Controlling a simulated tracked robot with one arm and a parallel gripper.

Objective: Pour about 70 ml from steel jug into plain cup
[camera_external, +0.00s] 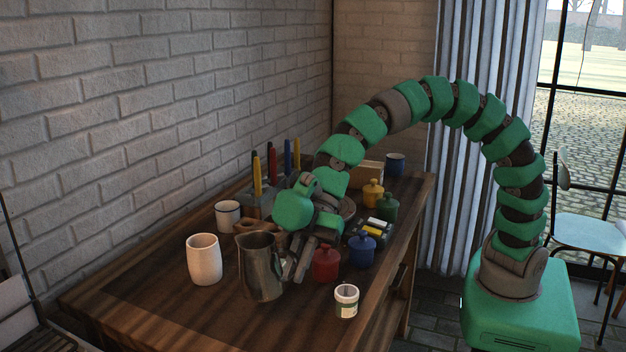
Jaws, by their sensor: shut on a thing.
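The steel jug (260,268) is upright near the front of the wooden table (150,299). I cannot tell whether its base touches the table. My gripper (297,262) is at the jug's right side and is shut on it, seemingly at the handle, which the fingers mostly hide. The plain cup (204,261), tall and off-white, stands upright just left of the jug, with a small gap between them. The level inside the jug and the cup cannot be seen.
A white mug with a dark rim (228,216) stands behind the plain cup. A red pot (326,264), a blue pot (362,250) and a small labelled tub (346,301) are right of my gripper. A brick wall (150,120) borders the table. The front left is clear.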

